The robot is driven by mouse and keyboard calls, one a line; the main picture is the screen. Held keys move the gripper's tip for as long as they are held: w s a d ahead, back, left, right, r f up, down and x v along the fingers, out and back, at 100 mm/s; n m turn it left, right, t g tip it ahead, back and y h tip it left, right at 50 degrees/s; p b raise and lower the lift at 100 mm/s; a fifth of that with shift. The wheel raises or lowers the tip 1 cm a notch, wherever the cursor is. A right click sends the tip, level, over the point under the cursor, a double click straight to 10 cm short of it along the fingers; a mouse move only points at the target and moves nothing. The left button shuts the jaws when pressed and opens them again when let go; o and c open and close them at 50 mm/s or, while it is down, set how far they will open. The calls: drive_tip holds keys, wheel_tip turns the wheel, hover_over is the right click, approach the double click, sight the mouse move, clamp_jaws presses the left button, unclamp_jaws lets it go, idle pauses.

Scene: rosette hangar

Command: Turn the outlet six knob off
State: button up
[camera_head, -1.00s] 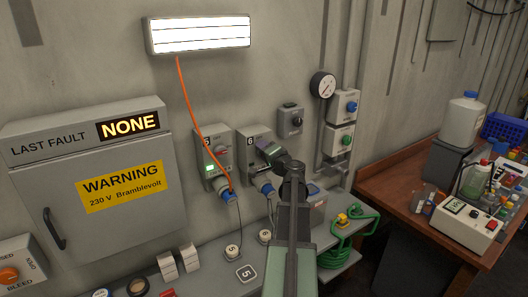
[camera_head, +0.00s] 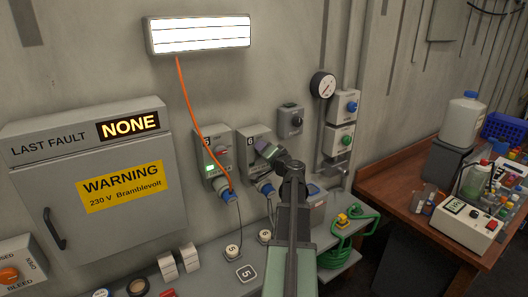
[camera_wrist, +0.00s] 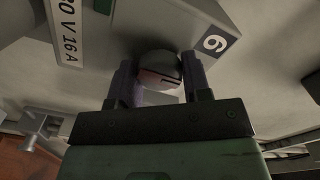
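The outlet six box (camera_head: 247,138) is a grey wall unit marked 6, right of a like box with a lit green light. Its round grey knob (camera_wrist: 160,68) shows in the wrist view, with a reddish patch and a dark line across its face. My gripper (camera_head: 266,153) is at the front of this box and hides the knob in the head view. In the wrist view, the two purple-dark fingers of my gripper (camera_wrist: 159,82) are on both sides of the knob and appear to touch it. The 6 label (camera_wrist: 214,43) is near the right finger.
An orange cable (camera_head: 199,118) runs from the lamp to the blue plug (camera_head: 226,194) of the left box. Another blue plug (camera_head: 265,188) sits below box six. A small grey switch box (camera_head: 291,120) and a gauge (camera_head: 323,84) are to the right.

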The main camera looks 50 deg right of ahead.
drive_tip(key=o, duration=0.4)
drive_tip(key=v, duration=1.1)
